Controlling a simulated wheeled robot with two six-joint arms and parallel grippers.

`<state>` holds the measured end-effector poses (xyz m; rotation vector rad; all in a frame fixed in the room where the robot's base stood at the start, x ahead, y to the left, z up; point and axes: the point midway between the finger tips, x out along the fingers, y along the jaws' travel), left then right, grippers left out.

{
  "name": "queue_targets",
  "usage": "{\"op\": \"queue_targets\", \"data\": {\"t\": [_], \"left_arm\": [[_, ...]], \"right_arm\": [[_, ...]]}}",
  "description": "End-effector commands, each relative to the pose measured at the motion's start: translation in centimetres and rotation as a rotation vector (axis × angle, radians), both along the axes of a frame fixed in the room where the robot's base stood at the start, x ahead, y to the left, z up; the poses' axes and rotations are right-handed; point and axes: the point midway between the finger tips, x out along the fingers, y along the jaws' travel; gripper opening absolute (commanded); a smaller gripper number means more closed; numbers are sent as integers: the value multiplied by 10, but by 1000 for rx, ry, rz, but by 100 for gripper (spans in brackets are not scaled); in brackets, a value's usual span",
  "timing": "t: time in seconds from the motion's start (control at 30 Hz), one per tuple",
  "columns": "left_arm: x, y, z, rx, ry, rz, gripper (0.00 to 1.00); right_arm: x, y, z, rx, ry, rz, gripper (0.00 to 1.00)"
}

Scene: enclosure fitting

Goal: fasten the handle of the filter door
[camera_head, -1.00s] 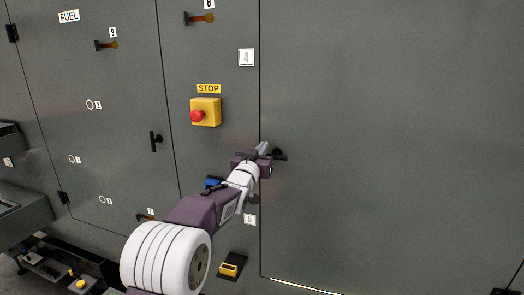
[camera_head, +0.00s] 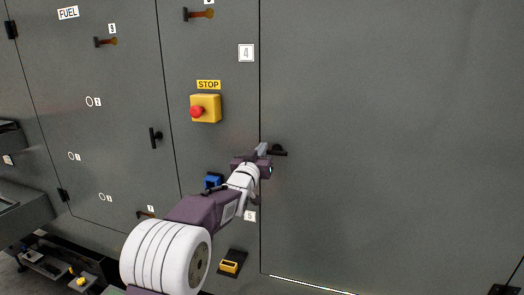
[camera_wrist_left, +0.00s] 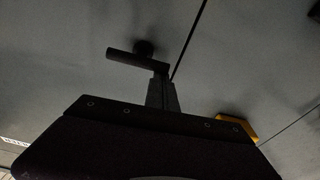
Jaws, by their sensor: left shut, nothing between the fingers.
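The large grey door (camera_head: 390,130) on the right has a black bar handle (camera_head: 279,150) beside its left edge seam. The bar lies roughly level, and it shows also in the left wrist view (camera_wrist_left: 138,60) on its round pivot. My left gripper (camera_head: 262,148) is shut and empty at the left end of the bar. In the left wrist view its closed fingers (camera_wrist_left: 162,92) overlap one end of the bar; I cannot tell whether they touch it. My right gripper is not in view.
Left of the seam are a yellow stop box (camera_head: 206,109) with a red button, a blue knob (camera_head: 212,181) close by my arm, and a yellow-black switch (camera_head: 230,263) below. Another black handle (camera_head: 155,139) is farther left. The large door's face is clear.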

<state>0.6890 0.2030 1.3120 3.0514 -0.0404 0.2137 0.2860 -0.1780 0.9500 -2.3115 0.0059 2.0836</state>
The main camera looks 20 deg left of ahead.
Motion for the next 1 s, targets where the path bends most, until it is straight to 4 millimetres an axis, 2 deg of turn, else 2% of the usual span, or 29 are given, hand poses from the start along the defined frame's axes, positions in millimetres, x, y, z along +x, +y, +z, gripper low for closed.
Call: {"op": "queue_targets", "data": {"t": [0.37,1.0], "left_arm": [[0,-1,-9,-144,5,0,0],[0,-2,-33,-740,25,-2,0]], "right_arm": [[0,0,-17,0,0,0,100],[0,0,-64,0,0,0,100]]}}
